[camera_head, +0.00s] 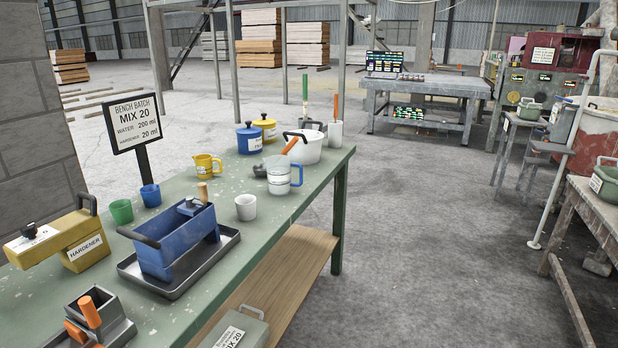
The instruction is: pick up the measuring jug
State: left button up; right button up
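A pale, see-through jug with a blue handle (279,177) stands upright near the right edge of the green bench (262,219). A smaller yellow jug (204,167) with its handle to the right stands upright further left. The pictures do not settle which of the two is called the measuring jug; the pale one looks more like it. Neither of my grippers shows in the head view.
A white pot (304,146) stands close behind the pale jug, and a dark grey scoop (260,170) with an orange handle lies beside it. A white cup (245,207) and a blue trough (172,244) on a tray are nearer. Concrete floor (420,240) is clear to the right.

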aim_at(279, 167)
jog(key=i+l+z, duration=0.15)
jog(key=z, duration=0.35)
jog(key=i+z, duration=0.2)
jog(key=z, duration=0.25)
jog(key=i, duration=1.4)
jog(key=i+l, duration=0.1)
jog(key=i, duration=2.75)
jog(key=i+u, duration=0.1)
jog(key=u, duration=0.85)
jog(key=i+l+u, duration=0.1)
jog(key=u, duration=1.9)
